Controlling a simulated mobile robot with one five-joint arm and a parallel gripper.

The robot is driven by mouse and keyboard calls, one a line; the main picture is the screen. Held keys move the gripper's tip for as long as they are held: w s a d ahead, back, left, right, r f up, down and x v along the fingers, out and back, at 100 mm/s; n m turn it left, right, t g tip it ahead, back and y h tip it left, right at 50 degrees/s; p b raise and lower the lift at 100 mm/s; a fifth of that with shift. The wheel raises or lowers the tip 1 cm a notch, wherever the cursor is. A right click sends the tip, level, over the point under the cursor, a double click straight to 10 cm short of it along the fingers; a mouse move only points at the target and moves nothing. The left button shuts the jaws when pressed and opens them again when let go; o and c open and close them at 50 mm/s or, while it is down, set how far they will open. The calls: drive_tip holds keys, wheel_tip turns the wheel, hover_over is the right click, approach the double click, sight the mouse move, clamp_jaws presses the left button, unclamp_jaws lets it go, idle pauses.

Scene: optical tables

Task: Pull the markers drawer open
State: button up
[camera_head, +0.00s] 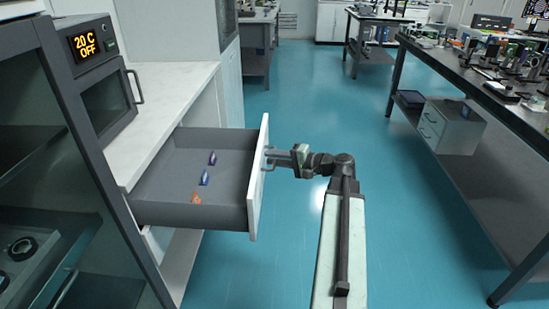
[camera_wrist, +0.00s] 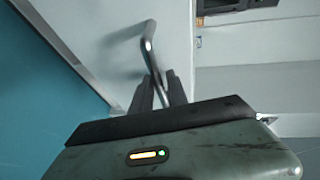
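The drawer (camera_head: 150,205) under the white counter is pulled well out in the head view. It is a grey box with a white front panel (camera_head: 257,200). Several small items, blue-purple and orange, lie inside; whether they are markers I cannot tell. My gripper (camera_head: 274,157) is at the outer face of the front, at its metal handle (camera_head: 269,167). In the wrist view, the bent handle (camera_wrist: 149,50) passes between the two dark fingers of my gripper (camera_wrist: 160,88), which are close on either side of it.
An oven-like unit (camera_head: 100,95) reading "20 C OFF" sits on the counter (camera_head: 165,85) at left. A glass-fronted cabinet (camera_head: 25,130) stands nearer. A long table (camera_head: 480,85) with instruments is at right. Teal floor (camera_head: 320,100) between is clear.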

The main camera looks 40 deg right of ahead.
drive_tip(key=p+v, duration=0.1)
drive_tip(key=v, duration=0.6)
drive_tip(key=shift+s+d, duration=0.2)
drive_tip(key=shift+s, duration=0.1)
